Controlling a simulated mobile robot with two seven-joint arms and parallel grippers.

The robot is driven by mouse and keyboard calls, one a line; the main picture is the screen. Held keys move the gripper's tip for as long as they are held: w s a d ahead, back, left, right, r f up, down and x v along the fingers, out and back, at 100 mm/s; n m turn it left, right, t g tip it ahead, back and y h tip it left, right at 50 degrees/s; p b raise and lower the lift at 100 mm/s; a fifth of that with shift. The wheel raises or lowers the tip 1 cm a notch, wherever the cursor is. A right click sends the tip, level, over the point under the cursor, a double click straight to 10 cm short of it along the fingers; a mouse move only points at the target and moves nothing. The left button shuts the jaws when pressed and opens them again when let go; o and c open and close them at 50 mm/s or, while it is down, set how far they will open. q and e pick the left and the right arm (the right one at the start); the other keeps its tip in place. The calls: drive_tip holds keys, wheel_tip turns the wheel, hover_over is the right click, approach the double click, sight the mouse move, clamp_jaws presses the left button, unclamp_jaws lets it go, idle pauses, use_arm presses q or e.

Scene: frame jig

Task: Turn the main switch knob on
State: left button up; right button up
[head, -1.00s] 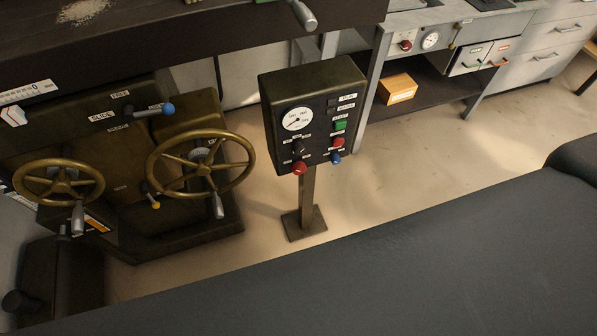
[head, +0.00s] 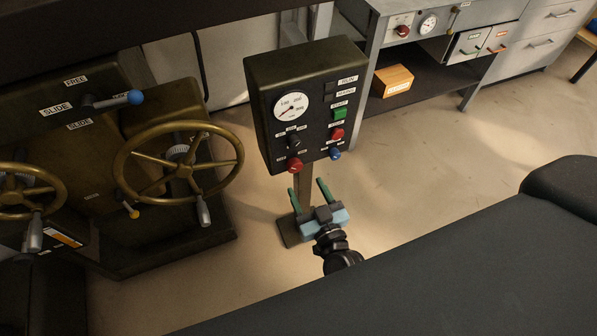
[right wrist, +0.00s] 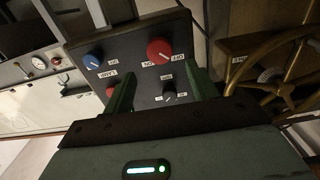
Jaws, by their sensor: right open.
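The dark control box (head: 262,75) stands on a post. A red knob (head: 294,165) sits at its lower left; in the right wrist view the red knob (right wrist: 160,50) has labels that look like ON and OFF beside it. A black selector knob (head: 293,141) sits above it in the head view. My right gripper (head: 308,191) is below the box, its two green fingers apart and pointing up toward it, empty. In the right wrist view the open fingers (right wrist: 158,82) frame the box's face, apart from the knobs. My left gripper is not in view.
On the box are a white gauge (head: 291,107), a green button (head: 340,113), a red button (head: 337,133) and a blue knob (head: 335,153). A brass handwheel (head: 228,176) stands close at the left. Open floor lies right of the post.

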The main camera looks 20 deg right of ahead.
sight(296, 168)
drive_tip(key=shift+w+a, duration=0.1)
drive_tip(key=shift+w, duration=2.95)
drive_tip(key=c, duration=1)
drive_tip(key=shift+o, duration=0.2)
